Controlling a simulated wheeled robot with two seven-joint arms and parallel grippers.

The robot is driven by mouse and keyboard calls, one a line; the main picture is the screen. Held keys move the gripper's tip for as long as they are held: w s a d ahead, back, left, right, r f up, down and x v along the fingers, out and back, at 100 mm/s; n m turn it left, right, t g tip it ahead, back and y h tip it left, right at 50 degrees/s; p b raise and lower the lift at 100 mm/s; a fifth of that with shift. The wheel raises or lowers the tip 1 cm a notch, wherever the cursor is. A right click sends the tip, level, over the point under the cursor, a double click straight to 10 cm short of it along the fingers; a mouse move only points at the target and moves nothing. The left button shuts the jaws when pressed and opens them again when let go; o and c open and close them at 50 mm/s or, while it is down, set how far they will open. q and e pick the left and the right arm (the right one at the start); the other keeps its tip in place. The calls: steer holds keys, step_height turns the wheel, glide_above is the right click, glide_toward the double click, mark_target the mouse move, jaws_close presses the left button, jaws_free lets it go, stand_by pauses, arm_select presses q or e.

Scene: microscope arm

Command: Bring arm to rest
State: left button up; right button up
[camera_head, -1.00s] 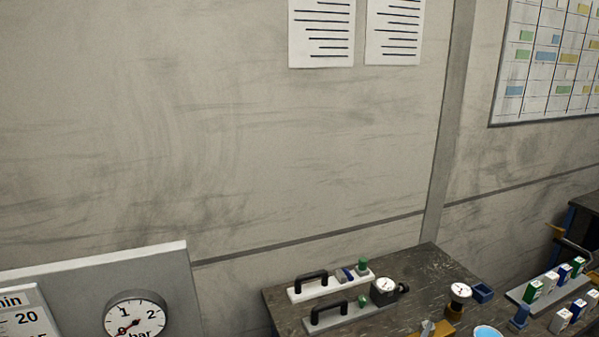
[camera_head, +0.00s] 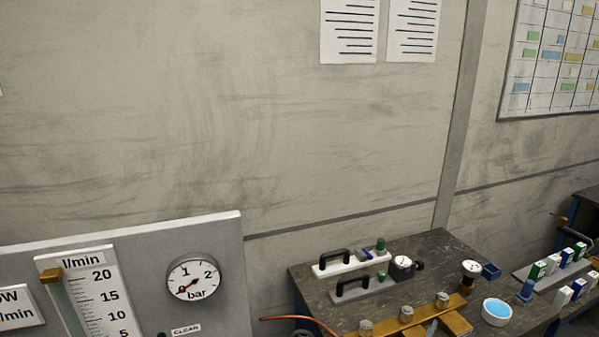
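No microscope arm can be made out in the head view. Neither of my grippers is in view. A grey panel (camera_head: 225,290) stands at the lower left. It carries a round pressure gauge (camera_head: 193,278) marked in bar and a flow scale (camera_head: 95,295) marked l/min with a brass-coloured slider at its upper left.
A dark worktop (camera_head: 440,250) at the lower right holds two trays with black handles (camera_head: 335,262), small gauges, a brass-coloured bar (camera_head: 425,315) and a blue-filled white dish (camera_head: 497,311). A rack of small boxes (camera_head: 560,262) stands further right. Behind is a grey wall (camera_head: 250,110).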

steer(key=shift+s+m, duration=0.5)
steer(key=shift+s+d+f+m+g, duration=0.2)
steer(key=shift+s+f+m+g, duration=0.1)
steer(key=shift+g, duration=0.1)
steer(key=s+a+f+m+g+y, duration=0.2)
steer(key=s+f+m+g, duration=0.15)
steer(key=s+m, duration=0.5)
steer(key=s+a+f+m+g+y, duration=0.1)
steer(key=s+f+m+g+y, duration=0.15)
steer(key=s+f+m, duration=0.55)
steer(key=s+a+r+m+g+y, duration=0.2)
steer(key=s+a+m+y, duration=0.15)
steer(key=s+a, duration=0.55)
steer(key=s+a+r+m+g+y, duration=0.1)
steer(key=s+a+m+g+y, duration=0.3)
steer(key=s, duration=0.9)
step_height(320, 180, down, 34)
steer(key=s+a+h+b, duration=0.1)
steer(key=b, duration=0.4)
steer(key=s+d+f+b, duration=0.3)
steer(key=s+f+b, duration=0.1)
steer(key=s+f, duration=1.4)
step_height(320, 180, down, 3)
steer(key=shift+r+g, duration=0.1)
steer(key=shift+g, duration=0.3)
